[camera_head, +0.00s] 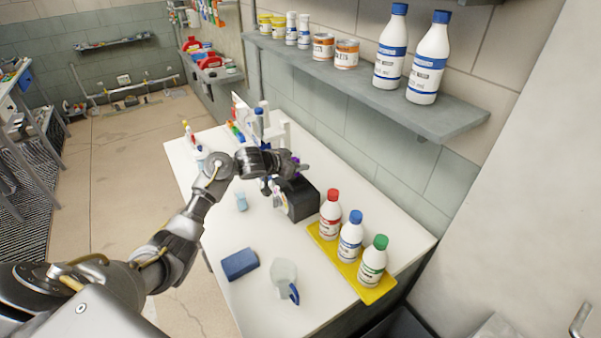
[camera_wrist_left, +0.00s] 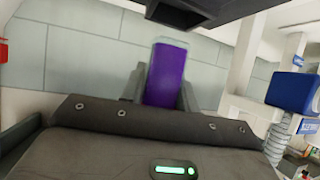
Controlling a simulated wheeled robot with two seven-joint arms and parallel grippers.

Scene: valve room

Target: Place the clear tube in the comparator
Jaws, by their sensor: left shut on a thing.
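My left gripper (camera_head: 282,178) is over the table beside the black box-shaped comparator (camera_head: 303,205). It is shut on a tube with purple contents and a clear upper end, standing upright between the two grey fingers in the left wrist view (camera_wrist_left: 166,76). A bit of purple shows at the gripper in the head view. The gripper and wrist hide part of the comparator, so I cannot tell whether the tube touches it. I cannot make out a colourless tube. My right gripper is not in view.
Red-, blue- and green-capped bottles (camera_head: 350,236) stand on a yellow tray (camera_head: 383,290) to the right. A clear jug (camera_head: 284,273) and a blue block (camera_head: 240,264) lie in front on the white table (camera_head: 225,222). A shelf (camera_head: 400,108) with bottles and tins overhangs the back.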

